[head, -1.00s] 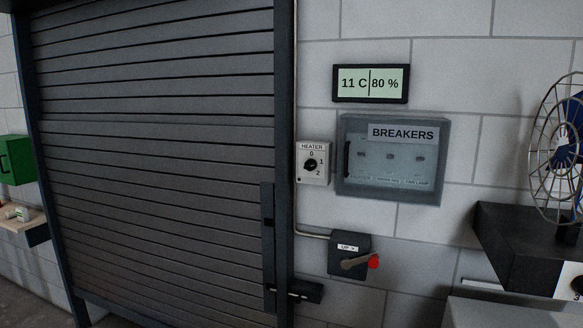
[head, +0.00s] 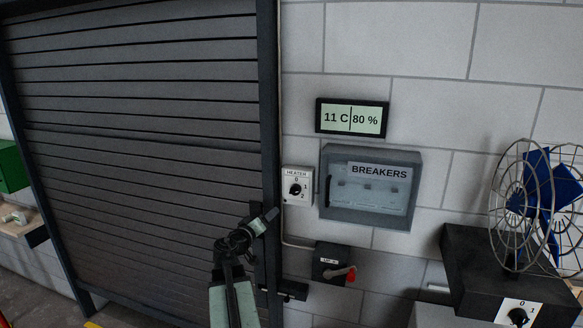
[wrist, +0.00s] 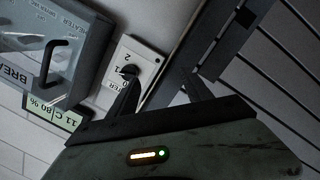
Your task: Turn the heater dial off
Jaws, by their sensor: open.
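The heater dial (head: 295,190) is a black knob on a small white plate marked 0, 1 and 2, on the wall just right of the shutter frame. Its pointer is too small to read surely. In the wrist view the plate appears upside down, with the knob (wrist: 129,72) by the tip of the left finger. My gripper (wrist: 159,82) is open and empty, its fingers apart. In the head view my gripper (head: 268,219) is below and left of the dial. Whether a finger touches the knob cannot be told.
The breaker box (head: 370,188) is close right of the dial, under a display (head: 352,118) reading 11 C and 80 %. A lever box (head: 334,264) sits below. The shutter (head: 140,150) fills the left.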

